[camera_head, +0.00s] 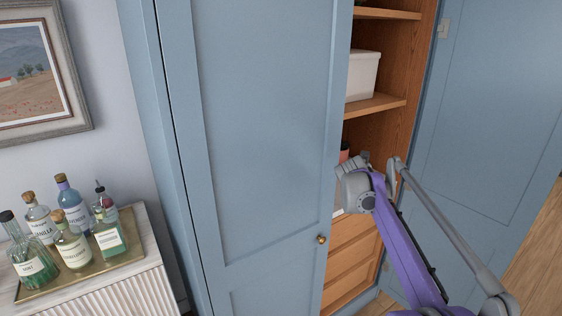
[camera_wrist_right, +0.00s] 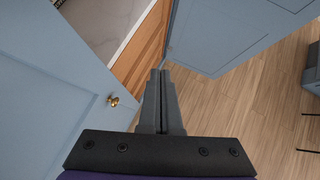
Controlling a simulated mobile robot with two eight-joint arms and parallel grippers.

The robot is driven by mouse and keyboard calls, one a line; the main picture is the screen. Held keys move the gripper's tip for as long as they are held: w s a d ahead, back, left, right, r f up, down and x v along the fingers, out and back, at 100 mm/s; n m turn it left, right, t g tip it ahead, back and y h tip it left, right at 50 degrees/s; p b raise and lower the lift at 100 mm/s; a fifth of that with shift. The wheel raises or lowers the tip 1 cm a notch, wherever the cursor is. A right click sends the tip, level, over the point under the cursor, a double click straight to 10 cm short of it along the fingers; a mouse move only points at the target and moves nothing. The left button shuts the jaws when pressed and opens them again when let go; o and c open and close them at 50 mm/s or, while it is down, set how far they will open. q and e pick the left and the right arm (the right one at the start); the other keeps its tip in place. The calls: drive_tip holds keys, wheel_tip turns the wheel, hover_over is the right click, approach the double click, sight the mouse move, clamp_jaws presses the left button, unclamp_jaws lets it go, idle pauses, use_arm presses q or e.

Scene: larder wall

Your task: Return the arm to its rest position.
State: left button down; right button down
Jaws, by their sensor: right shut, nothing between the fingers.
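My right arm (camera_head: 408,252), purple and grey, reaches in from the lower right in the head view. Its grey wrist (camera_head: 360,188) is in front of the larder opening, right of the blue left door (camera_head: 265,120). The fingers are hidden there. In the wrist view my right gripper (camera_wrist_right: 161,74) is shut and empty, its fingers together over the gap between the doors. The left door's brass knob (camera_wrist_right: 113,100) is left of the fingers, apart from them. My left gripper is in neither view.
The blue right door (camera_head: 495,120) stands open. Wooden shelves (camera_head: 378,105) hold a white bin (camera_head: 362,75); drawers (camera_head: 350,270) sit below. Wooden floor (camera_wrist_right: 235,105) lies right. At left, a cabinet (camera_head: 110,292) carries a tray (camera_head: 85,273) of several bottles.

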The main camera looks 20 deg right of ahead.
drive_tip(key=s+a+f+m+y, duration=0.2)
drive_tip(key=s+a+m, duration=0.4)
drive_tip(key=a, duration=0.4)
drive_tip(key=s+a+f+m+y, duration=0.1)
drive_tip(key=s+a+f+m, duration=0.1)
drive_tip(key=s+a+m, duration=0.55)
drive_tip(key=s+a+f+m+y, duration=0.2)
drive_tip(key=s+a+f+m, duration=0.3)
drive_tip(key=s+a, duration=0.3)
drive_tip(key=s+a+f+m+y, duration=0.2)
drive_tip(key=s+a+f+m, duration=0.4)
drive_tip(key=s, duration=0.5)
wheel_tip(320, 180, down, 2)
drive_tip(key=a, duration=0.2)
drive_tip(key=shift+s+a+f, duration=0.15)
drive_tip(key=shift+a+f, duration=0.1)
drive_tip(key=shift+a, duration=0.15)
drive_tip(key=shift+m, duration=0.25)
